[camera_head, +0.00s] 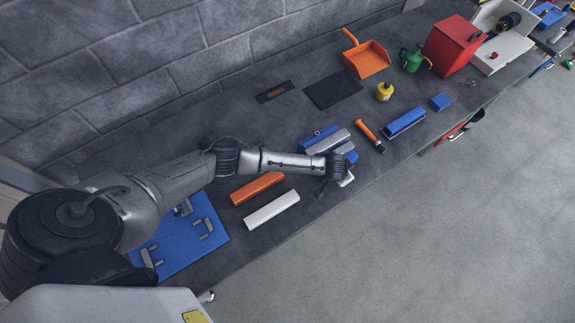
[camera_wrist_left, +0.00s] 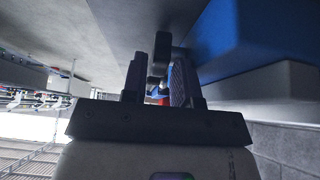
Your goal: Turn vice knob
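The vice (camera_head: 352,156) is blue and grey and lies on the dark bench under my left forearm, which hides part of it. Its blue and grey side (camera_wrist_left: 265,40) fills the upper right of the left wrist view. A dark knob with a short bar (camera_wrist_left: 162,48) stands out from the vice in that view. My left gripper (camera_head: 330,183) is at the vice's front end, near the bench edge. In the left wrist view its two fingers (camera_wrist_left: 158,80) are apart, one on each side of the knob. A gap shows beside the left finger. My right gripper is not in view.
An orange bar (camera_head: 257,188), a white bar (camera_head: 271,210) and a blue plate (camera_head: 185,245) lie left of the vice. An orange-handled tool (camera_head: 368,133) and a blue block (camera_head: 404,122) lie to its right. The stone wall (camera_head: 150,80) runs behind the bench.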

